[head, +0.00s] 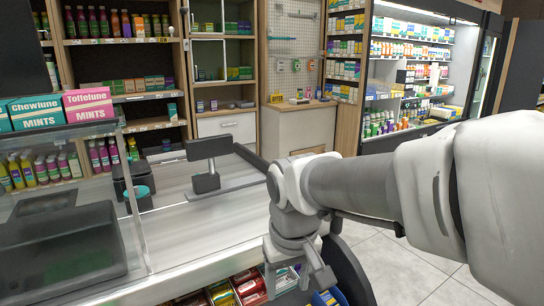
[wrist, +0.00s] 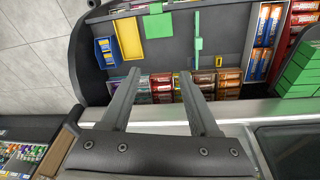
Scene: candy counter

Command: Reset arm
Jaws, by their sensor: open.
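My gripper (wrist: 158,76) is open in the wrist view, its two dark fingers apart with nothing held between them. In the head view, my arm reaches in from the right and bends downward at the counter's front edge. My gripper (head: 308,272) hangs there, partly hidden by the wrist, above candy racks on the counter's front. In the wrist view, candy boxes in several colours (wrist: 160,88) show beyond and between the fingers. I cannot tell whether the fingers touch any of them.
The white counter (head: 205,230) carries a card terminal stand (head: 208,165), a dark tray (head: 60,255) and a glass case with mint boxes (head: 90,105). A yellow tray (wrist: 128,38) and blue bin (wrist: 104,48) sit near the fingers. Open tiled floor (head: 400,270) lies right.

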